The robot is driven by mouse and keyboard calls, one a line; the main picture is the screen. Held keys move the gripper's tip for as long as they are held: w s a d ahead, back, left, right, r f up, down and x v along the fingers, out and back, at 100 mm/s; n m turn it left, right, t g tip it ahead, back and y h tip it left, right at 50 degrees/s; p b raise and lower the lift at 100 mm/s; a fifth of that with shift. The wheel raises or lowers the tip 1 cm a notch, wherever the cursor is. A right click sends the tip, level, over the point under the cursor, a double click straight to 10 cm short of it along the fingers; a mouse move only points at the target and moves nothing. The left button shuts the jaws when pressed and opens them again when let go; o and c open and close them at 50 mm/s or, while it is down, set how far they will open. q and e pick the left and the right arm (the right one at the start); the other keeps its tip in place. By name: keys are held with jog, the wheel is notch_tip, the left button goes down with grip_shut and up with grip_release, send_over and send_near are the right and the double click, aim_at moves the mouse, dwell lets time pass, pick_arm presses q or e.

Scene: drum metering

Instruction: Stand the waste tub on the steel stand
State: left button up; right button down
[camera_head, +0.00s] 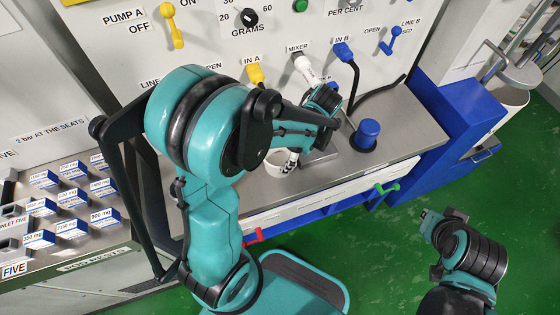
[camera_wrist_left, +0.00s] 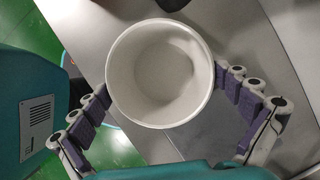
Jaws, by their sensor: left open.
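The white waste tub (camera_head: 277,168) sits on the steel counter below my left gripper and is partly hidden by it in the head view. In the left wrist view, the round tub (camera_wrist_left: 160,112) is seen from above and looks empty. My left gripper (camera_wrist_left: 163,88) is open, with a purple-padded finger on either side of the tub. I cannot tell whether the pads touch it. A low grey steel block (camera_head: 321,157), possibly the steel stand, shows just right of the tub, partly behind my arm. My right gripper (camera_head: 430,222) is at the lower right, away from the counter.
A blue knob-shaped piece (camera_head: 367,135) stands on the counter right of the tub. A panel with yellow, blue and white levers and cables rises behind. Labelled weight blocks (camera_head: 70,198) lie at left. The counter (camera_head: 400,130) has clear room near its right end.

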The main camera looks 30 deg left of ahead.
pick_arm(q)
jog(key=x, duration=0.2)
jog(key=shift+a+f+b, duration=0.1)
jog(key=shift+f+b, duration=0.3)
jog(key=shift+r, duration=0.1)
pick_arm(e)
jog(key=shift+f, duration=0.65)
pick_arm(q)
jog(key=c, duration=1.2)
notch_tip(320, 180, up, 10)
jog(key=p, duration=0.4)
jog(key=shift+p, duration=0.35)
pick_arm(e)
notch_tip(320, 180, up, 4)
jog(key=shift+r, duration=0.2)
